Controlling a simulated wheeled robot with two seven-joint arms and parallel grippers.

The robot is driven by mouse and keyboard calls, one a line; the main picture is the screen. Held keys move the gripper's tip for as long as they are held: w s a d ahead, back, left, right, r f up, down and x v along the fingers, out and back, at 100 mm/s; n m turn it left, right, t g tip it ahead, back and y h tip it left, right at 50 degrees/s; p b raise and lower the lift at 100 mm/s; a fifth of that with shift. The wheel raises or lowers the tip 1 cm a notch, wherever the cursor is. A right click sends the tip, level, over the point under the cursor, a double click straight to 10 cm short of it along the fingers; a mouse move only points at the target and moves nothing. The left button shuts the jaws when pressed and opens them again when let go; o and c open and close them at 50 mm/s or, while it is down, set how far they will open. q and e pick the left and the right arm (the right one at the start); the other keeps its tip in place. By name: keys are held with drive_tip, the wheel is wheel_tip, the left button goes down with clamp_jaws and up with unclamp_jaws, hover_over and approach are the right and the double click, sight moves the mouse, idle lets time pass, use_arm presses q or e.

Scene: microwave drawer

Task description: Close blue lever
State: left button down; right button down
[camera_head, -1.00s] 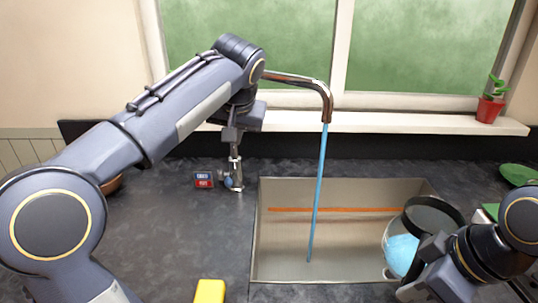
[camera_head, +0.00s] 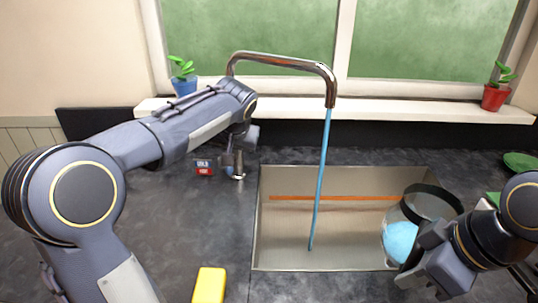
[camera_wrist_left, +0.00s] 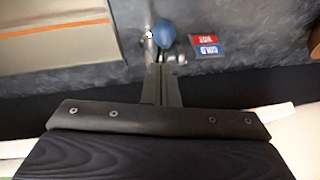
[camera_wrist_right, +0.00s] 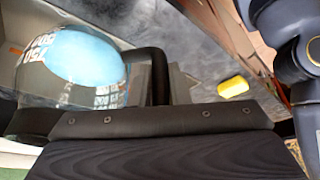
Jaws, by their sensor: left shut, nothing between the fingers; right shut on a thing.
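The blue lever (camera_wrist_left: 166,34) sits on a small metal fitting by the red-and-blue hot/cold label (camera_wrist_left: 206,47). It is small in the head view (camera_head: 229,159), left of the sink. My left gripper (camera_wrist_left: 164,76) is shut and empty, its tips close to the lever; I cannot tell whether they touch. In the head view my left arm mostly hides that gripper. A blue stream (camera_head: 321,170) runs from the metal spout (camera_head: 331,90) into the sink. My right gripper (camera_wrist_right: 158,85) is shut on the black handle of a clear jug (camera_wrist_right: 35,85) with blue content.
The metal sink (camera_head: 285,230) is at the middle right. A yellow block (camera_head: 209,285) lies on the counter in front. A blue pot (camera_head: 184,86) and a red pot (camera_head: 494,97) stand on the window sill. Counter left of the sink is mostly clear.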

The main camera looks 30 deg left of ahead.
use_arm(q)
drive_tip(key=shift+s+f, duration=0.15)
drive_tip(key=shift+f, duration=0.3)
drive_tip(key=b, duration=0.2)
drive_tip(key=f+b, duration=0.1)
drive_tip(key=s+f+t+b, duration=0.1)
drive_tip(key=b, duration=0.1)
drive_tip(key=shift+d+f+y+b, duration=0.1)
drive_tip(key=shift+d+y+b, duration=0.15)
drive_tip(key=shift+y+b, duration=0.15)
